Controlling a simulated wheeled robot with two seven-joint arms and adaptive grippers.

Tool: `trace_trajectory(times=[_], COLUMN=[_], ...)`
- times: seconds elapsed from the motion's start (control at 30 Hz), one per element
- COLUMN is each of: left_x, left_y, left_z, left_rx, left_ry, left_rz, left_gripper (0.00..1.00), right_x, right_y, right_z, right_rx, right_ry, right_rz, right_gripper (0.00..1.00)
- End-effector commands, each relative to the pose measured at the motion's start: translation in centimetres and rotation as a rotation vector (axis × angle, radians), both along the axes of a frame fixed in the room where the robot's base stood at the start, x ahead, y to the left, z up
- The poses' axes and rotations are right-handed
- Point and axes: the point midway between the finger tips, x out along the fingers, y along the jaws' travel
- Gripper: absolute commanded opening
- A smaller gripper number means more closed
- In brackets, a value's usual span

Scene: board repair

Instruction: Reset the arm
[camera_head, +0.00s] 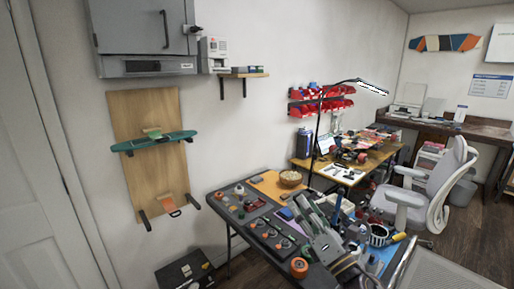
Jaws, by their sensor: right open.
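My right gripper (299,209) reaches up from the bottom edge, right of centre, over the near workbench (233,222). Its fingers are apart, and I see nothing held between them. Behind its fingertips is a round brown bowl (290,178) with pale contents. The gripper and its arm hide part of the bench top. My left gripper is not in view.
Dark trays with small parts (265,232) cover the bench's left side. An orange wheel (299,267) sits at its front. A lamp (318,130) rises behind. A grey chair (432,190) stands right. A teal skateboard deck (154,141) is on the wall panel.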

Motion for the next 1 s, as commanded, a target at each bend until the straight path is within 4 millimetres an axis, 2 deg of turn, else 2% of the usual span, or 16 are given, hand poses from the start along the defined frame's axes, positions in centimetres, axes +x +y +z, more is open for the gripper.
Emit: trace_trajectory(times=[0.27, 0.53, 0.77, 1.0], left_x=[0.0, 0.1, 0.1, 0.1], left_y=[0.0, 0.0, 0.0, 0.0], left_z=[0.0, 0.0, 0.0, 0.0], left_rx=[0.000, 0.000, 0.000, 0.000], left_ry=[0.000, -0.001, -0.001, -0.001], left_rz=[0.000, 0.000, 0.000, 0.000], left_gripper=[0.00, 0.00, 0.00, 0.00], right_x=[0.7, -0.2, -2.8, -7.2], right_y=[-4.8, -8.8, -11.0, -12.0], right_z=[-4.2, -10.3, -16.4, -22.8], right_rx=[0.405, 0.790, 1.107, 1.419], right_ry=[0.291, 0.563, 0.783, 0.997], right_rz=[-0.122, -0.264, -0.409, -0.595], right_gripper=[0.53, 0.53, 0.53, 0.53])
